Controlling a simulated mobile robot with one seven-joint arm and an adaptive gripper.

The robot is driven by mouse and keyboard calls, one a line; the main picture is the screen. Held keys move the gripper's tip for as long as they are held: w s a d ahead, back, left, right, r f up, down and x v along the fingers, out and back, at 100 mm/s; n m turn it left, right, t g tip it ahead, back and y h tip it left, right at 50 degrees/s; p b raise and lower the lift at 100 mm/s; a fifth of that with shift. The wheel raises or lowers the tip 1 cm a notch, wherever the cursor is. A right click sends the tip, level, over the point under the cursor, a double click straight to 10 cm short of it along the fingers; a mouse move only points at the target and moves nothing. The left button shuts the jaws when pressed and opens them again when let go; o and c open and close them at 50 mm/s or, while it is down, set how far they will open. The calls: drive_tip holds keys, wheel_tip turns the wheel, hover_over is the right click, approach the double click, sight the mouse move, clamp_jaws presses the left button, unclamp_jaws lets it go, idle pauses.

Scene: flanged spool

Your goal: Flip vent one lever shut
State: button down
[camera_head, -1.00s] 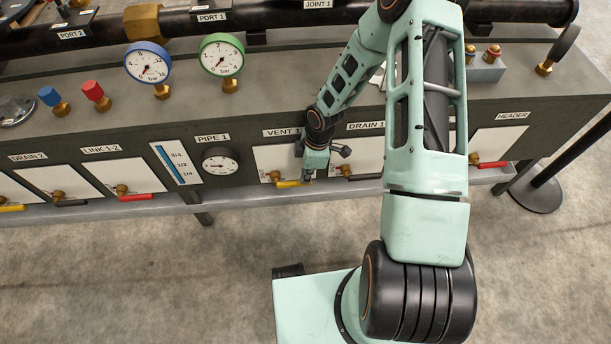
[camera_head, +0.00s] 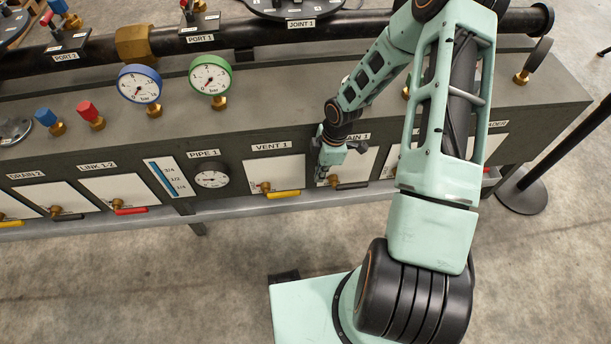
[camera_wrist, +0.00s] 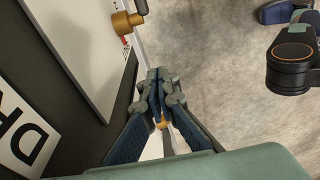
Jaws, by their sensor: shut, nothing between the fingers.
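The vent one lever is yellow (camera_head: 283,194) and lies roughly horizontal, pointing right from its brass valve (camera_head: 264,187) on the white panel under the VENT 1 label (camera_head: 271,147). My gripper (camera_head: 319,176) is to the right of the lever, in front of the left part of the DRAIN 1 panel, and looks apart from the lever. In the wrist view my gripper (camera_wrist: 160,78) has its fingers together with nothing held. A small yellow piece (camera_wrist: 162,123) shows behind the fingers, mostly hidden; I cannot tell which part it is.
The dark DRAIN 1 lever (camera_head: 352,186) sits just right of my gripper, its brass valve (camera_wrist: 124,22) also in the wrist view. The PIPE 1 gauge (camera_head: 211,180) is left of the vent panel. Floor (camera_head: 150,270) in front is clear.

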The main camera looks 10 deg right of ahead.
drive_tip(key=shift+d+r, duration=0.25)
drive_tip(key=shift+d, duration=0.75)
